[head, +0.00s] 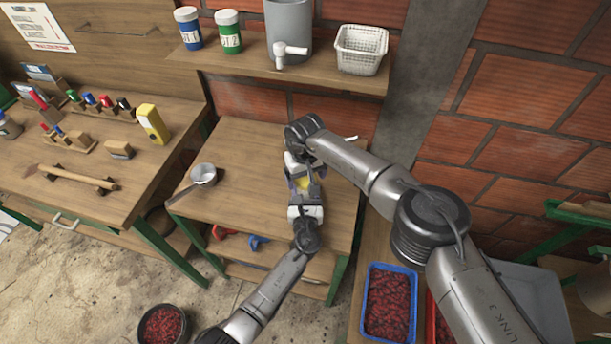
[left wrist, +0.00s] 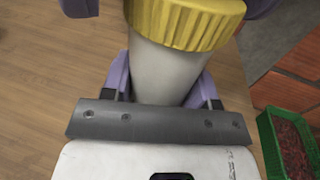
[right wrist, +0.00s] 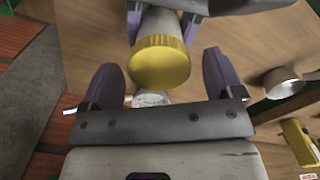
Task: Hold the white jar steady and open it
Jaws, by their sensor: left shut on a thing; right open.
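The white jar (left wrist: 165,70) has a ribbed yellow lid (left wrist: 185,22). My left gripper (left wrist: 160,85) is shut on the jar's white body, one purple finger on each side. The yellow lid also shows in the right wrist view (right wrist: 160,62), facing that camera. My right gripper (right wrist: 162,75) is open, its fingers on either side of the lid with a gap at each side. In the head view the lid (head: 304,183) shows small between my two grippers, above the middle table. Most of the jar is hidden there by my grippers.
A saucepan (head: 203,174) stands on the middle table (head: 240,145), left of my grippers. A shelf (head: 250,67) behind holds blue and green tubs, a grey dispenser and a white basket (head: 361,50). A blue tray of red berries (head: 389,300) lies at lower right.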

